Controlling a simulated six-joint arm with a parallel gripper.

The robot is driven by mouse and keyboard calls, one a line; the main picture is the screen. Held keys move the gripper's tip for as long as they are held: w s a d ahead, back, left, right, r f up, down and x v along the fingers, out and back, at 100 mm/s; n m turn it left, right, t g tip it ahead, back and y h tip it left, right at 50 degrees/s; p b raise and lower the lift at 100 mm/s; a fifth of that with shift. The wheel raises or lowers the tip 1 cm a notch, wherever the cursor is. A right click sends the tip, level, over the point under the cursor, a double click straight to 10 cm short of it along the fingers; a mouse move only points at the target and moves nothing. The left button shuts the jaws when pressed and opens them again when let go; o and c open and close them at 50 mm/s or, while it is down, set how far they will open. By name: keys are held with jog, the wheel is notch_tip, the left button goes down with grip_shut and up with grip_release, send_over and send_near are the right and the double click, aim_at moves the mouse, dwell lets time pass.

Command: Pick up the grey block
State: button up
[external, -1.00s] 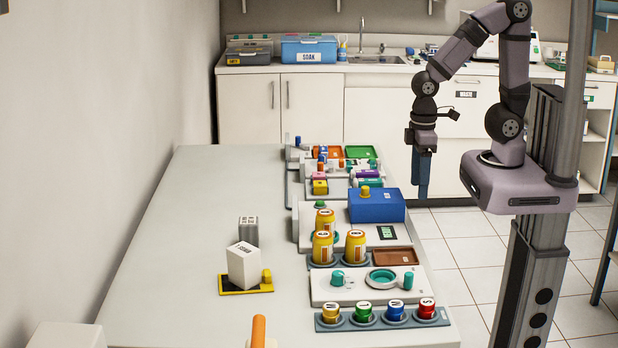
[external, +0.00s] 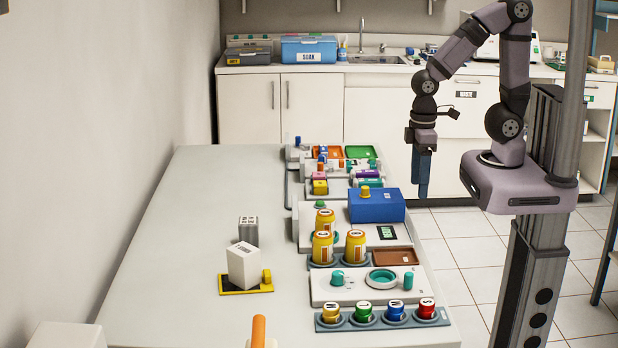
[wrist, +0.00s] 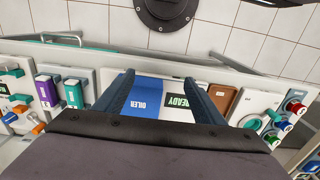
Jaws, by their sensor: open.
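A small grey block (external: 248,229) with dark marks on its top stands on the left part of the table, behind a taller white box (external: 243,266). My gripper (external: 423,190) hangs pointing down beyond the table's right edge, far to the right of the grey block and apart from it. In the wrist view my gripper (wrist: 170,88) shows two blue fingers spread apart with nothing held between them. The grey block does not show in the wrist view.
The white box stands on a yellow-edged black plate (external: 232,290). A blue box (external: 376,206), yellow canisters (external: 355,247) and a rack of coloured knobs (external: 382,317) line the table's right side. The table's left part (external: 190,220) is mostly bare.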

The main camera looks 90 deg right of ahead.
notch_tip(320, 180, up, 4)
jog(key=w+a+m+y+b, duration=0.45)
jog(key=w+m, duration=0.25)
jog(key=w, duration=0.5)
jog(key=m+t+y+b, duration=0.3)
jog(key=m+y+b, duration=0.3)
jog(key=m, duration=0.5)
send_near(250, 218)
jog(key=s+a+r, duration=0.5)
jog(key=s+a, duration=0.1)
jog(key=s, duration=0.1)
jog(key=w+d+m+t+y+b, duration=0.3)
jog(key=w+d+m+y, duration=0.15)
jog(key=w, duration=0.25)
jog(key=f, duration=0.9)
jog(key=shift+a+f, duration=0.3)
jog(key=shift+a, duration=0.05)
jog(key=shift+p+x, duration=1)
jog(key=shift+x, duration=2.7)
jog(key=shift+f, duration=0.1)
jog(key=c, duration=0.9)
